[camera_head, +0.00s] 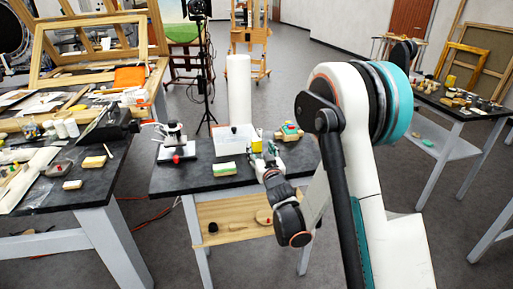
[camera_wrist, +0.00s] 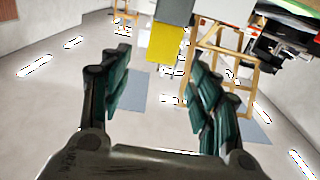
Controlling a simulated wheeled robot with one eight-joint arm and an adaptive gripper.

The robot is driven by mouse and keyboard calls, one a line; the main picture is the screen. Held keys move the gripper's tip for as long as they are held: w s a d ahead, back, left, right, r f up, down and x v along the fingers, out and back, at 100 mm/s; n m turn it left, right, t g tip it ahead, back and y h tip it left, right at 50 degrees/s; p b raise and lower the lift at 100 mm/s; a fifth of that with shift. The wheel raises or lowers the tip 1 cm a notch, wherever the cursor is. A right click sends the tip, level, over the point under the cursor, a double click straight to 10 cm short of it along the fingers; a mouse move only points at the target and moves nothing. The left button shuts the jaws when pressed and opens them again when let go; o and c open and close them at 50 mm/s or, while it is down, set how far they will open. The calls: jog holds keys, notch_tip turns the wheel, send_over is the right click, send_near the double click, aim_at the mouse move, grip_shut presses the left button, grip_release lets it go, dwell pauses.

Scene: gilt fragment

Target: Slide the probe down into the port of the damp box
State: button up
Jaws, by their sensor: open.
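My gripper (camera_head: 265,156) is over the right half of the middle dark table. In the wrist view its two fingers stand apart with nothing between them (camera_wrist: 158,66). A yellow piece (camera_head: 257,134) stands just behind the gripper. A yellow block under a grey part (camera_wrist: 166,43) shows beyond the fingertips in the wrist view; it may be the same piece and the probe, but I cannot tell. A pale box (camera_head: 232,144) with a small dark spot on top stands left of the gripper, probably the damp box. Its port cannot be made out.
A green and cream block (camera_head: 224,169) lies in front of the pale box on the dark table (camera_head: 190,181). A microscope-like device (camera_head: 174,139) stands at left. A red and green item (camera_head: 290,131) lies behind right. A tall white cylinder (camera_head: 239,91) rises behind.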

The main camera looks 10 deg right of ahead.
aim_at(257, 142)
jog(key=shift+w+b, duration=1.25)
jog(key=shift+w, duration=2.25)
jog(key=c, duration=1.2)
